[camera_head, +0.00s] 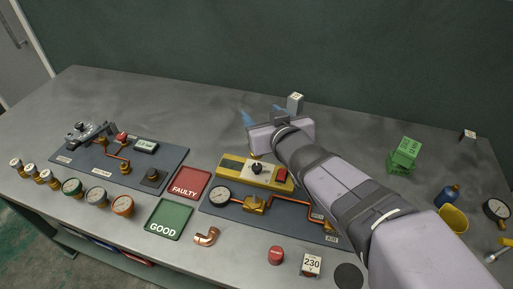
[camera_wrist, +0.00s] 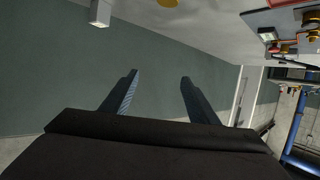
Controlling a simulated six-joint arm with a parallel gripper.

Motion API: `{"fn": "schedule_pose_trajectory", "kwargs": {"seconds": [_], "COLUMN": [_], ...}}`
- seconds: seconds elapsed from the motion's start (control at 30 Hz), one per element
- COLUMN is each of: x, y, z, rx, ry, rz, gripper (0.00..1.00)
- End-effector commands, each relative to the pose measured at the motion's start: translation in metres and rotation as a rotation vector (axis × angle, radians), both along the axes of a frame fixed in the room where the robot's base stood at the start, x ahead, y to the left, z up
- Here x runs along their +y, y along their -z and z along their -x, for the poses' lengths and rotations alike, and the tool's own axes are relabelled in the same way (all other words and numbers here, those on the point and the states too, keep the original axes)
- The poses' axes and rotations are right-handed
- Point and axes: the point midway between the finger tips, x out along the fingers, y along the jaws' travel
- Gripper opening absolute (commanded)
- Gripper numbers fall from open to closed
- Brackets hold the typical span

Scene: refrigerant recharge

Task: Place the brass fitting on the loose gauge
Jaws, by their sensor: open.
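Several small brass fittings with pale tops (camera_head: 31,171) stand in a row at the table's left front edge. A dark-rimmed, white-faced gauge (camera_head: 495,209) lies alone at the far right of the table and looks like the loose one. My gripper (camera_head: 263,117) is at the table's middle back, far from both the brass fittings and the right gauge. In the wrist view my gripper (camera_wrist: 158,88) is open, with nothing between its fingers.
A left panel (camera_head: 180,160) and a right panel (camera_head: 215,208) carry copper piping. Red FAULTY (camera_head: 185,194) and green GOOD (camera_head: 164,229) trays lie between them. Green blocks (camera_head: 403,156), a blue bottle (camera_head: 447,196) and a yellow cup (camera_head: 453,219) stand at right. The back left is clear.

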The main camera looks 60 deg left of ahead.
Motion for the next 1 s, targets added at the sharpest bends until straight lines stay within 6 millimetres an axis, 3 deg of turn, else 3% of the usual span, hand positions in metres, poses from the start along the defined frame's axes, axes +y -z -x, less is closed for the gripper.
{"fn": "schedule_pose_trajectory", "kwargs": {"seconds": [0.5,0.77,1.0], "x": [-0.002,-0.001,0.012], "y": [0.114,0.126,0.131], "z": [-0.002,-0.002,-0.005], "rx": [0.011,0.009,0.010], "ry": [0.009,0.009,0.009], "rz": [0.011,0.005,0.006], "gripper": [0.54,0.54,0.54]}}
